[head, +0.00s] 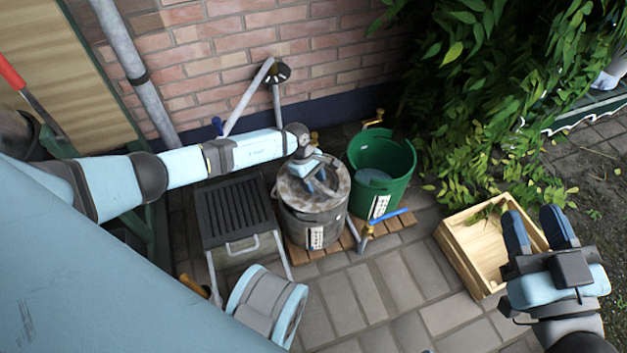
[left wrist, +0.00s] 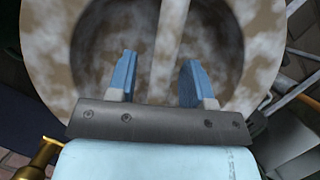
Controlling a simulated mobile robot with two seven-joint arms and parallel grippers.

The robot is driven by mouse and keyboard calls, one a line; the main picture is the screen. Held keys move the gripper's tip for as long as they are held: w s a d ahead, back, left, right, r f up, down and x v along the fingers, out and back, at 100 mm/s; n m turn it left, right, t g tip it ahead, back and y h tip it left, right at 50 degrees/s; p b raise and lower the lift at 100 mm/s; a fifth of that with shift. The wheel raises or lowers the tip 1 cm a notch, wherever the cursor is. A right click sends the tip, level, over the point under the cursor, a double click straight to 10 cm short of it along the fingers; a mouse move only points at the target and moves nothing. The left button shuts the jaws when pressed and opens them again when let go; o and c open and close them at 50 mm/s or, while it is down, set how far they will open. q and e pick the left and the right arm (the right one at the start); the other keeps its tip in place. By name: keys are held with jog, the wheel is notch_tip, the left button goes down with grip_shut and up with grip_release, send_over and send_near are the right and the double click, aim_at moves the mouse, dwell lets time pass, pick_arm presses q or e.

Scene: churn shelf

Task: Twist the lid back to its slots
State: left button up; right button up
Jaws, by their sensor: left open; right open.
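A round lid (head: 291,186), mottled brown and off-white, lies on top of the grey churn (head: 298,226). My left gripper (head: 322,186) is open above the lid, pointing down at it. In the left wrist view the lid (left wrist: 255,45) fills the upper part, with a raised bar (left wrist: 170,35) across its recessed middle. My left fingers (left wrist: 158,82) stand apart, one on each side of the bar's line; contact cannot be told. The slots cannot be made out. My right gripper (head: 540,230) is open and empty at the right, in front of the wooden crate.
A green bucket (head: 398,165) with a brass tap stands right of the churn on a wooden pallet (head: 305,255). A dark slatted stand (head: 235,212) is close on the left. A brick wall (head: 220,50) is behind. A wooden crate (head: 470,255) and leafy plants (head: 490,90) are at the right.

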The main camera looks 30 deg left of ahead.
pick_arm(q)
jog(key=shift+a+r, duration=0.15)
jog(key=shift+r, duration=0.15)
jog(key=p+v, duration=0.2)
jog(key=v, duration=0.3)
jog(key=shift+p, duration=0.35)
jog(key=p+v, duration=0.2)
jog(key=v, duration=0.6)
jog(key=shift+p, duration=0.4)
pick_arm(e)
jog(key=s+m, duration=0.1)
jog(key=s+a+m+g, duration=0.1)
jog(key=m+h, duration=0.1)
jog(key=shift+s+a+f+m+g, duration=0.35)
jog(key=shift+s+f+m+g, duration=0.05)
